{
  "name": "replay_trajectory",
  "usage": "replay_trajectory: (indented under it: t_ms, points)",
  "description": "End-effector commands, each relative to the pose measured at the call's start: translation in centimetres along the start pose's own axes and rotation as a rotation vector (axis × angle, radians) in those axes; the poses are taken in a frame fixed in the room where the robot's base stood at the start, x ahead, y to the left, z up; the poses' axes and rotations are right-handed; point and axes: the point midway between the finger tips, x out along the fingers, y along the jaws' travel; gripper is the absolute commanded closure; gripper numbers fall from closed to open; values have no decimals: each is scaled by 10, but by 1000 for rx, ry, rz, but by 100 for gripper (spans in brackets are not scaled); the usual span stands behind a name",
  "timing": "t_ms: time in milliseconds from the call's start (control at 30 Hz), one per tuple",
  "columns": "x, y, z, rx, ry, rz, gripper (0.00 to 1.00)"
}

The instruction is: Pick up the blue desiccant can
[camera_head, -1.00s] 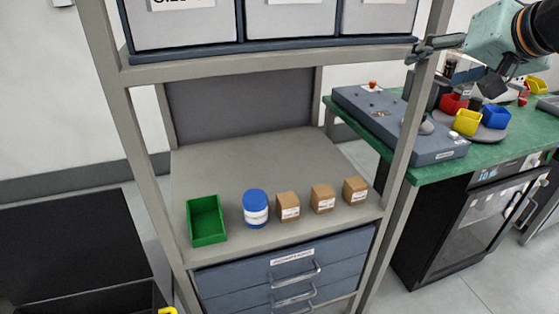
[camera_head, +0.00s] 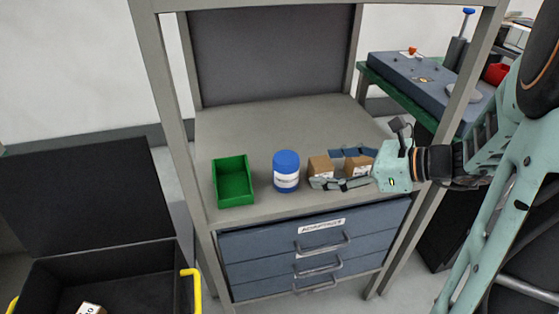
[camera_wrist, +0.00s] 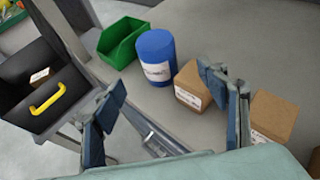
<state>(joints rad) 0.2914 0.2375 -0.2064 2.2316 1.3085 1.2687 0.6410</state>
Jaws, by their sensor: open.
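The blue desiccant can (camera_head: 286,171), with a white label, stands upright on the rack shelf between the green bin and the small brown boxes. It also shows in the wrist view (camera_wrist: 155,55), beyond my fingers. My gripper (camera_head: 332,168) is open and reaches in from the right, low over the shelf at the brown boxes. Its fingertips point left toward the can and are apart from it. In the wrist view my gripper (camera_wrist: 165,95) has its two fingers spread wide, with nothing held between them.
A green bin (camera_head: 234,181) stands left of the can. Small brown boxes (camera_head: 320,166) stand right of it, partly hidden by my fingers. The rack posts (camera_head: 172,110) flank the shelf, with drawers (camera_head: 315,250) below. A black case (camera_head: 110,275) lies open at lower left.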

Motion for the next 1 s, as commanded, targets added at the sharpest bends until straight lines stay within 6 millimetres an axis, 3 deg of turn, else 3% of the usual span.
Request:
replay_trajectory:
  t_ms: [133, 400, 667, 1000]
  points:
    - [12, 2, 4, 80, -55, -3, 32]
    - [53, 2, 6, 78, -55, -2, 32]
    - [70, 2, 7, 76, -53, -4, 32]
    - [114, 3, 11, 76, -54, -3, 32]
